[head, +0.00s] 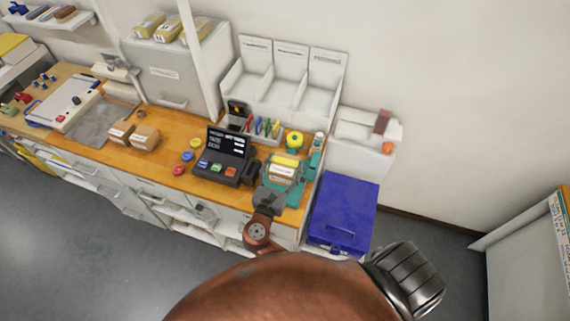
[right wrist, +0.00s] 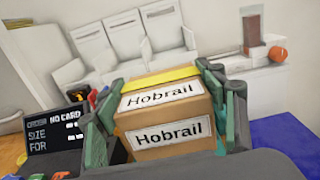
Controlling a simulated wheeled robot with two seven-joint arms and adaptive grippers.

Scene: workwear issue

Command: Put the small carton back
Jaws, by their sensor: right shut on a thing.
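The small carton (right wrist: 168,120), brown with white "Hobrail" labels and a yellow strip along its far top edge, is between the green fingers of my right gripper (right wrist: 165,112) in the right wrist view. The gripper is shut on it. In the head view the carton (head: 283,172) shows at the right end of the wooden counter, over it, with my right gripper (head: 282,180) around it. I cannot tell whether the carton touches the counter. Two other small brown cartons (head: 145,137) sit on the counter farther left. My left gripper does not show.
A dark terminal (head: 226,158) with coloured buttons stands just left of the held carton. White upright bins (head: 290,75) stand behind. A blue-lidded box (head: 342,210) is right of the counter. A white ledge (head: 365,128) holds a brown upright piece and an orange object.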

